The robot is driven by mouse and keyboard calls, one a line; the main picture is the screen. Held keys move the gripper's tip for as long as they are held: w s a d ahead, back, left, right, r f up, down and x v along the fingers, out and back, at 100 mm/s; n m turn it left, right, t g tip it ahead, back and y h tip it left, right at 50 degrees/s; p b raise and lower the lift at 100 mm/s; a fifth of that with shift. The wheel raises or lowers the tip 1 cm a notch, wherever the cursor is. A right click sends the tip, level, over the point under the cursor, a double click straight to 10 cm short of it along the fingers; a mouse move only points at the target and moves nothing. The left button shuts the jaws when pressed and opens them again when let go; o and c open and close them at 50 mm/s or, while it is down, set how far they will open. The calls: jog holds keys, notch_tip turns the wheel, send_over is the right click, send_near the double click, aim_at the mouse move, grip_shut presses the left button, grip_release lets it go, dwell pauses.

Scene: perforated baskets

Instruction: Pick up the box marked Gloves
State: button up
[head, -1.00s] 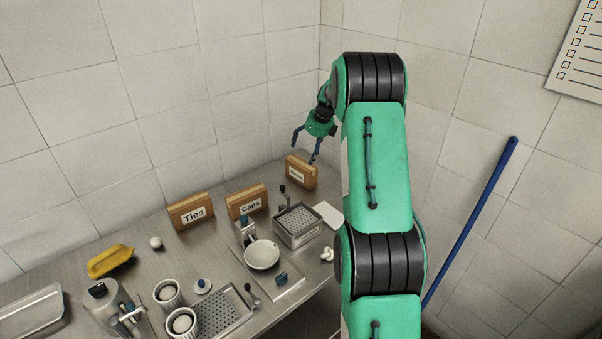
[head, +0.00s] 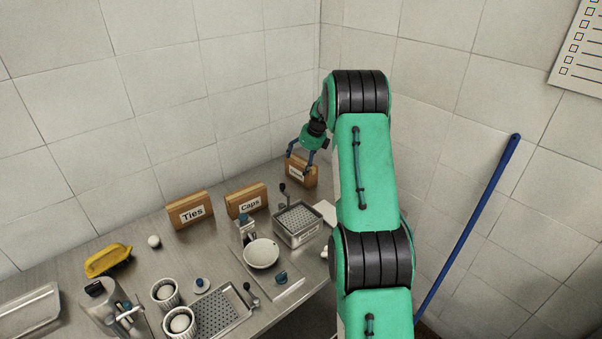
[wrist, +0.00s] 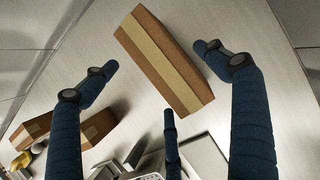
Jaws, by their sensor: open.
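The box marked Gloves (head: 301,173) is a brown box with a pale label, at the back right corner of the steel counter. Its label is too small and partly covered to read clearly. In the wrist view the box (wrist: 165,61) lies ahead, between and a little beyond the blue fingertips, with a tan strip along its top. My gripper (head: 301,161) is open and just above the box in the head view. In the wrist view my gripper (wrist: 160,75) has its fingers spread around the box's sides, with no clear contact.
Boxes marked Caps (head: 246,201) and Ties (head: 189,210) stand to the left along the wall. A perforated metal basket (head: 298,225) and a white bowl (head: 261,253) are in front. Tiled walls close off the corner behind. A blue pole (head: 468,233) leans at right.

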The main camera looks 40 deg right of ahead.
dwell(0.3)
jog(key=shift+b+x, duration=1)
jog(key=shift+x, duration=1.6)
jog(key=c, duration=1.4)
jog(key=shift+r, duration=0.1)
jog(key=shift+c, duration=0.2)
jog(key=shift+r+p, duration=1.45)
jog(key=shift+r, duration=3.5)
